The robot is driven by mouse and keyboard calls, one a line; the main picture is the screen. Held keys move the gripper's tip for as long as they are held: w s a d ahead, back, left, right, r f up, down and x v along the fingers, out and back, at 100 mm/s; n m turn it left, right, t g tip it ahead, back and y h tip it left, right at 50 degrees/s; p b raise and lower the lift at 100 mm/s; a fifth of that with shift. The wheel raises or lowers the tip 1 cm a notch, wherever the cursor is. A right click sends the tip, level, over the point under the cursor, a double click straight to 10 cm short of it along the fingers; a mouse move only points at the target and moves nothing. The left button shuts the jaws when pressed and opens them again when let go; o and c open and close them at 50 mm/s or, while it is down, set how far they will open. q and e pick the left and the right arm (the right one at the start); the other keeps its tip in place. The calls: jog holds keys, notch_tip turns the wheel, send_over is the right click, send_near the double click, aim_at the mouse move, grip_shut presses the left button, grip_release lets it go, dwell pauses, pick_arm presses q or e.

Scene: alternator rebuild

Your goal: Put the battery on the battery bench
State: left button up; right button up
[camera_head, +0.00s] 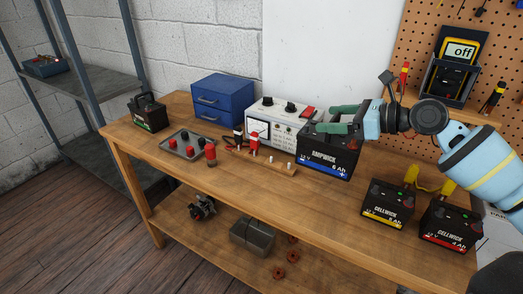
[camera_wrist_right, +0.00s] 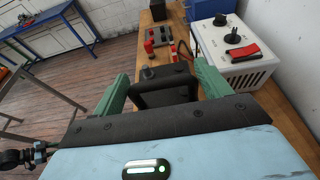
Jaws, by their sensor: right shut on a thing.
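A black battery (camera_head: 328,158) with a blue label reading 12 V, 6 Ah is at the middle of the wooden workbench (camera_head: 270,205). My right gripper (camera_head: 338,120) is shut on its top handle, with green fingers on either side. In the right wrist view the dark handle of the battery (camera_wrist_right: 165,92) sits between the fingers. I cannot tell whether its base touches the bench top. No sign marks which surface is the battery bench. My left gripper is not in view.
Two batteries, one yellow-striped (camera_head: 388,206) and one red-striped (camera_head: 450,226), stand at right. Another battery (camera_head: 148,113) stands at the left end. A white tester (camera_head: 275,123), blue drawers (camera_head: 223,98) and a grey tray (camera_head: 183,147) are behind or left. A blue table (camera_wrist_right: 60,38) stands across the floor.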

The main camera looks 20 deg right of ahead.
aim_at(329, 153)
jog(key=shift+r, duration=0.4)
notch_tip(329, 153, down, 4)
jog(key=shift+f+b, duration=0.25)
jog(key=shift+b, duration=0.1)
jog(key=shift+f, duration=0.45)
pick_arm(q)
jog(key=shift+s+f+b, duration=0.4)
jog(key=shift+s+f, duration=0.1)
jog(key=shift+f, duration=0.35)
pick_arm(e)
jog(key=shift+w+f, duration=0.1)
jog(key=shift+f, duration=2.15)
jog(key=o, duration=1.6)
jog(key=shift+f, duration=0.5)
jog(key=o, duration=0.4)
jog(key=shift+o, duration=0.2)
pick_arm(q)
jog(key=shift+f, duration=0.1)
pick_arm(e)
jog(key=shift+r, duration=0.1)
